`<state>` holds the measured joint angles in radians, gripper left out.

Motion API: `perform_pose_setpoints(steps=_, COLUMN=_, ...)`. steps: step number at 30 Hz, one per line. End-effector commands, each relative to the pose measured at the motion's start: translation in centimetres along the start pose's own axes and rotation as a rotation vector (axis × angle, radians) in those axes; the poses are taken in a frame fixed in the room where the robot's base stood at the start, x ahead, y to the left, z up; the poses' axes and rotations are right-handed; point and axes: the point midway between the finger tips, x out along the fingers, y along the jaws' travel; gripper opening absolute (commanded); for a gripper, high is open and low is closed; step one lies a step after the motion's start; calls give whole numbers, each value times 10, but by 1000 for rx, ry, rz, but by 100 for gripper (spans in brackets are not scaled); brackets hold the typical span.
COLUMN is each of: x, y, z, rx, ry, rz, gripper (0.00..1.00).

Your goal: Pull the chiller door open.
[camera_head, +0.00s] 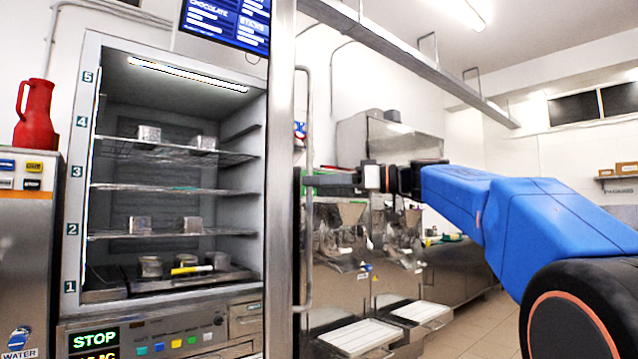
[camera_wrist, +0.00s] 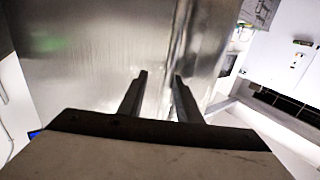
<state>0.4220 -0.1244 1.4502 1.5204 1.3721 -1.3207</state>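The chiller (camera_head: 180,75) is a steel cabinet at left in the head view, its lit inside and shelves in full sight. Its door (camera_head: 280,180) stands swung out and shows nearly edge-on, with a long upright bar handle (camera_head: 307,240) on its right side. My gripper (camera_head: 304,181) reaches from the right to the handle's mid-height. In the wrist view my gripper (camera_wrist: 161,77) has its two dark fingers apart, pointing at a shiny metal surface (camera_wrist: 100,60). A bright upright strip shows between the fingers. I cannot tell whether either finger touches the handle.
Metal pots (camera_head: 150,266) stand on the chiller shelves. A red jug (camera_head: 35,115) stands on a steel machine at far left. Steel machines with white trays (camera_head: 357,338) stand behind my gripper. Open floor (camera_head: 490,325) shows at lower right.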

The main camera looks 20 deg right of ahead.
Motion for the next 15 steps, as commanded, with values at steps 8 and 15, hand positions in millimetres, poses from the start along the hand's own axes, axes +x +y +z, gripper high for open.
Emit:
perform_pose_setpoints(steps=8, x=-6, y=5, z=0, rx=0, ry=0, rz=2, gripper=30)
perform_pose_setpoints(steps=15, x=-17, y=14, z=0, rx=1, ry=0, rz=2, gripper=30)
